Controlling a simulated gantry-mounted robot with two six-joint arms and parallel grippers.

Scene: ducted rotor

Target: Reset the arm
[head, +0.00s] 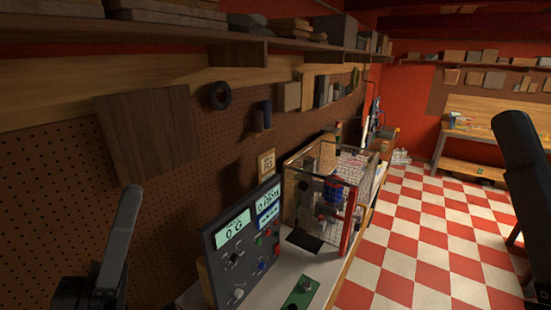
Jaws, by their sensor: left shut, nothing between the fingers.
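My left gripper (130,193) is at the lower left, pointing up, with its fingers shut and nothing between them. It is in front of the pegboard wall, left of the control panel (236,254) and apart from it. My right arm shows as a dark shape at the right edge. Its jaws cannot be made out. The clear-walled cage (357,240) stands on the bench behind the panel, with a red post and a blue part inside. A green plate (302,293) with a dark knob lies on the bench in front of the cage.
The bench (335,267) runs along the pegboard wall (55,170). Shelves (155,37) with boxes hang above. A wooden bench (482,131) stands at the far right. The red-and-white checkered floor (420,240) is open between the bench and my right arm.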

